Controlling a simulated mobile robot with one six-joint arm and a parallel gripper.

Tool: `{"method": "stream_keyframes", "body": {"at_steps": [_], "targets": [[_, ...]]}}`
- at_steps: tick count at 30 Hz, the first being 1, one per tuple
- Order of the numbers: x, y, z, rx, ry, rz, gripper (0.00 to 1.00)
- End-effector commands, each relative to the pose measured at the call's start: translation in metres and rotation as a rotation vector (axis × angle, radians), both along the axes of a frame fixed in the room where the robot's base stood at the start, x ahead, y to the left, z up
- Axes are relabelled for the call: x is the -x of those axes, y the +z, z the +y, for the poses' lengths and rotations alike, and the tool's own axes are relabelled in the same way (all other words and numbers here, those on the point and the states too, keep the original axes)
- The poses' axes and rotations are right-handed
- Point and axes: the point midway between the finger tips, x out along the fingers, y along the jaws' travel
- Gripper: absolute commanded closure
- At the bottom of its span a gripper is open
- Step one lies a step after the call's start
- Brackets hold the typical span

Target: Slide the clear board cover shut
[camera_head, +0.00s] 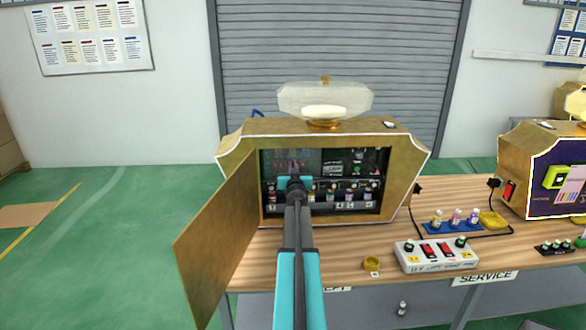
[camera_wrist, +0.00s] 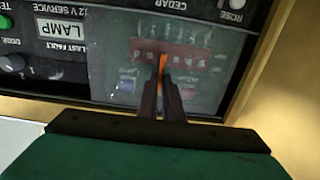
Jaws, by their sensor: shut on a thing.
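The clear board cover (camera_wrist: 208,72) is a see-through pane in the wrist view, over a red circuit board (camera_wrist: 190,58) in the machine's dark interior. It shows faintly in the head view (camera_head: 273,160), at the upper left of the opening. A thin orange tab (camera_wrist: 163,63) stands up from the cover. My gripper (camera_wrist: 161,90) is shut on this tab, its two dark fingers close together. In the head view my gripper (camera_head: 294,184) reaches into the opening, and its fingertips are hidden by my own wrist.
The gold machine (camera_head: 350,132) has its door (camera_head: 215,235) swung open at the left. Several small bottles stand in a row inside, below the cover.

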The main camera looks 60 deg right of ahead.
Motion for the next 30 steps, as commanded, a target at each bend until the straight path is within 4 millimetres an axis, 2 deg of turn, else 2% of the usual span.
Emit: {"method": "stream_keyframes", "body": {"at_steps": [22,30], "targets": [[-0.0013,-0.0005,0.0014,0.000,0.001,0.000,1.00],[-0.0092,-0.0035,0.0072,-0.001,0.002,-0.001,1.00]]}}
